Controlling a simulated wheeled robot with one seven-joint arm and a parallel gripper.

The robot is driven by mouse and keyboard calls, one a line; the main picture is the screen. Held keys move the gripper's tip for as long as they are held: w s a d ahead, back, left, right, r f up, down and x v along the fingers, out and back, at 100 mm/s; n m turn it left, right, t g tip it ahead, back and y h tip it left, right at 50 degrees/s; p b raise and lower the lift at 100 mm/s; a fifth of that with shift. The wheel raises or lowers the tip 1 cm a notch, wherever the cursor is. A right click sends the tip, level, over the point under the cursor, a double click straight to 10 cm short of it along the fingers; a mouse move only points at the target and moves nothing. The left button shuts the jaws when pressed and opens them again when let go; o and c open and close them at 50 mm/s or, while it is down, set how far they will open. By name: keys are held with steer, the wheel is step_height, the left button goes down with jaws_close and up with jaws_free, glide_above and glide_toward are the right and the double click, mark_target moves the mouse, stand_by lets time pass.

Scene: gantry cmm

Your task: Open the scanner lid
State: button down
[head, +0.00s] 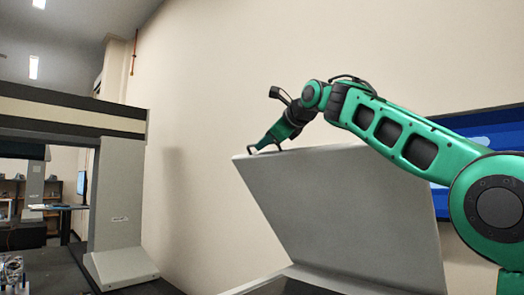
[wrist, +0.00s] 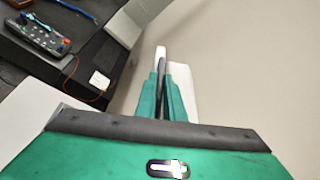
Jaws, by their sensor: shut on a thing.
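The scanner lid (head: 345,210) is a large pale grey panel in the head view. It stands raised and tilted, its upper edge leaning left and its lower edge near the scanner body at the bottom. My gripper (head: 265,146) is at the left end of the lid's upper edge, with my green arm reaching over it from the right. A pale strip shows beside and beyond the fingers; the exact contact is mostly hidden.
A gantry measuring machine (head: 118,200) with a dark-topped beam stands at the left. A blue screen (head: 490,130) is behind my arm at the right. A plain wall is behind the lid.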

steer(key=c, duration=1.9)
jaws_free()
steer(key=shift+w+f, duration=0.1)
steer(key=shift+o, duration=0.2)
steer(key=shift+d, duration=0.1)
steer(key=v, duration=1)
steer(key=shift+s, duration=0.3)
